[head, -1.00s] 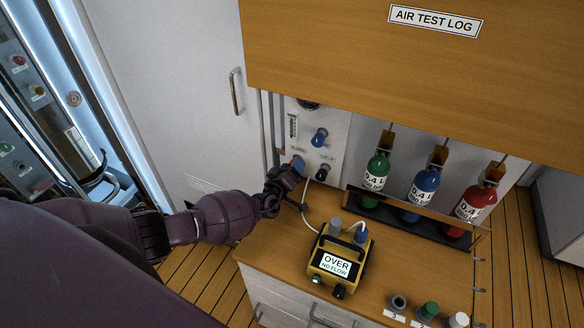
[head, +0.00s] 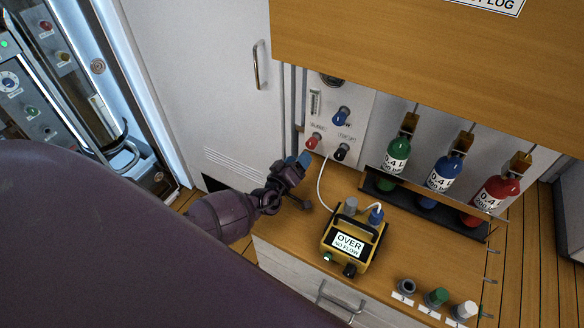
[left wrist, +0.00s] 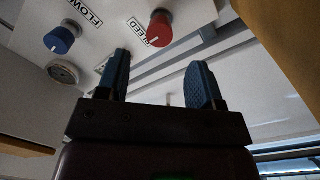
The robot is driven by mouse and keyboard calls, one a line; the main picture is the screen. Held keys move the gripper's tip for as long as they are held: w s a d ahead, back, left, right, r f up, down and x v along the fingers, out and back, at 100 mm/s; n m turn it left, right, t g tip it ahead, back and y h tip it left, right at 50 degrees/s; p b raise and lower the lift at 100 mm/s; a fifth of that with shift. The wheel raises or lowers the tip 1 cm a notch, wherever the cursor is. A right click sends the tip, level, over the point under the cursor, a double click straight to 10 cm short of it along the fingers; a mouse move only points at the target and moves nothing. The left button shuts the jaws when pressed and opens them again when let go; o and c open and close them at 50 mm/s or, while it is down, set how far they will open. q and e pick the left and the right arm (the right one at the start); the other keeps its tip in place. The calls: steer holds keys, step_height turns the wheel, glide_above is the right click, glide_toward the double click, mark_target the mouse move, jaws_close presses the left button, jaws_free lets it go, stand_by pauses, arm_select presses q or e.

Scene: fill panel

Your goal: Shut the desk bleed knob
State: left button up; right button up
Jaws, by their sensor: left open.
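The red bleed knob (head: 313,141) is on the lower left of the white panel (head: 352,102). In the left wrist view the red knob (left wrist: 160,28), with a white mark on its face, sits beside the label "BLEED" and beyond the fingertips. My left gripper (head: 302,161) is just below the knob in the head view, apart from it. In the left wrist view its two blue fingers (left wrist: 158,78) are spread with nothing between them. My right gripper is not in view.
A blue knob (head: 341,117) and a black knob (head: 341,152) share the panel. A yellow meter (head: 352,242) reading "OVER NO FLOW" stands on the wooden desk (head: 285,228), with a white hose. Green, blue and red bottles (head: 440,177) stand in a rack to the right.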

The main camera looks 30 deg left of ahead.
arm_select(q)
steer(key=shift+s, duration=1.55)
